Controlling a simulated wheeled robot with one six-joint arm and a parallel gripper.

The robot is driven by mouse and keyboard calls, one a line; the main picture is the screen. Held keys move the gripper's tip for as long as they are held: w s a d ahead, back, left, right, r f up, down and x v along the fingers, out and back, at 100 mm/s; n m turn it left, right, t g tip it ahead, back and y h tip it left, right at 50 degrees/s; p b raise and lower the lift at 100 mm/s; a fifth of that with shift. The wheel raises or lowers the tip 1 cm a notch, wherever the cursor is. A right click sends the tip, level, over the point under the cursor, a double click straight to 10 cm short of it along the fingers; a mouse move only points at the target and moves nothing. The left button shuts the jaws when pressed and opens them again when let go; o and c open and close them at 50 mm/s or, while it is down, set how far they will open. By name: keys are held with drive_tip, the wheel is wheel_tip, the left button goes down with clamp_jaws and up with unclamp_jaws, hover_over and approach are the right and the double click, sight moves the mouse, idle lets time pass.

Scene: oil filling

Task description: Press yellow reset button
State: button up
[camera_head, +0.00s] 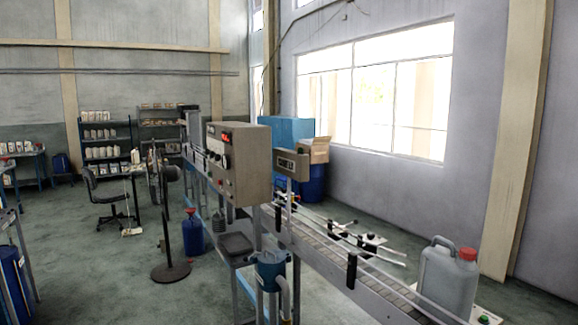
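I cannot pick out a yellow reset button in this view. A grey control box (239,163) stands above the filling line, left of the middle. Its narrow left face carries a red lit display (227,137) and small knobs or buttons, too small to tell by colour. A low white box with a green button (484,319) shows at the bottom right, partly cut off by the picture edge. My gripper is not in view.
A conveyor (335,250) with rails runs from the middle to the lower right. A grey canister with a red cap (449,280) stands by its near end. A round-based black stand (171,272) and a blue canister (193,236) are on the floor. Open floor lies at left (90,270).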

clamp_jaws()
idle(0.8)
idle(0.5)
